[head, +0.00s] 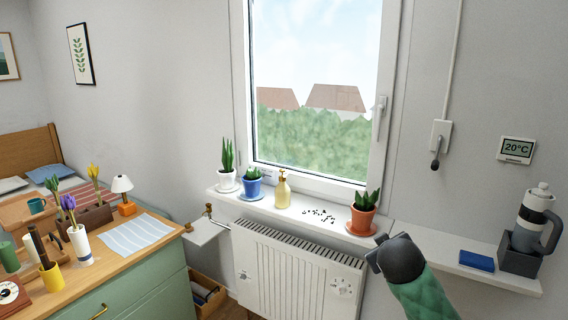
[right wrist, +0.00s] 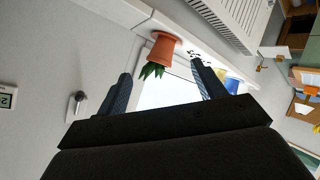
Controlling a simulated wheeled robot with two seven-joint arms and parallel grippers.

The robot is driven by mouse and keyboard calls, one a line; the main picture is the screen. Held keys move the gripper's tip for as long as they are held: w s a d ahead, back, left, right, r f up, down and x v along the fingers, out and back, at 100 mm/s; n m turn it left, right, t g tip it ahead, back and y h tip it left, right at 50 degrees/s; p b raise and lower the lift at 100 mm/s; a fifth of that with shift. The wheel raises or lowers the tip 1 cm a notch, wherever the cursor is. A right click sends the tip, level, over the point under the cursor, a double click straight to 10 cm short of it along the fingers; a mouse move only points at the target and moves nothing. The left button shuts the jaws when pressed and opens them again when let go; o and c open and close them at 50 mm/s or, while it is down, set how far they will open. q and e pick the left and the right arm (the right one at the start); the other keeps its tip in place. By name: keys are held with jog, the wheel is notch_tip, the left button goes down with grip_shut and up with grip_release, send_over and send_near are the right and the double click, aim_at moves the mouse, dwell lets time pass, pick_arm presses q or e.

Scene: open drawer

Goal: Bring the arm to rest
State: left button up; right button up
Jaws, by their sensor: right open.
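My right arm (head: 424,294), in a green quilted sleeve, reaches up from the lower right in the head view. It ends in my dark right gripper (head: 387,250), in front of the sill and wall shelf, seen from behind. In the right wrist view my right gripper (right wrist: 160,68) has its two fingers spread apart, with nothing between them. An orange potted plant (head: 363,212) shows just beyond the gripper; it also appears in the background between the fingers in the right wrist view (right wrist: 163,49). My left gripper is not in view.
The sill (head: 296,220) also holds two potted plants, a yellow dispenser (head: 282,190) and dark specks. A radiator (head: 297,268) stands below. Right, the shelf (head: 455,256) carries a blue box (head: 477,261) and flask (head: 534,219). Left is a cluttered green dresser (head: 150,296).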

jog(key=s+a+f+m+g+y, duration=0.1)
jog(key=s+a+f+g, duration=0.2)
jog(key=s+f, duration=0.8)
jog(key=s+a+f+g+y, duration=0.3)
jog(key=s+f, duration=0.4)
jog(key=f, duration=0.8)
jog(key=s+a+f+g, duration=0.2)
jog(key=s+f, duration=0.5)
jog(key=s, duration=0.4)
jog(key=s+a+f+m+g, duration=0.1)
jog(key=s+a+f+g, duration=0.1)
jog(key=s+f, duration=0.6)
jog(key=s, duration=0.4)
jog(key=shift+s+m+g, duration=0.15)
jog(key=shift+m+g, duration=0.15)
jog(key=shift+a, duration=0.1)
jog(key=shift+c, duration=0.2)
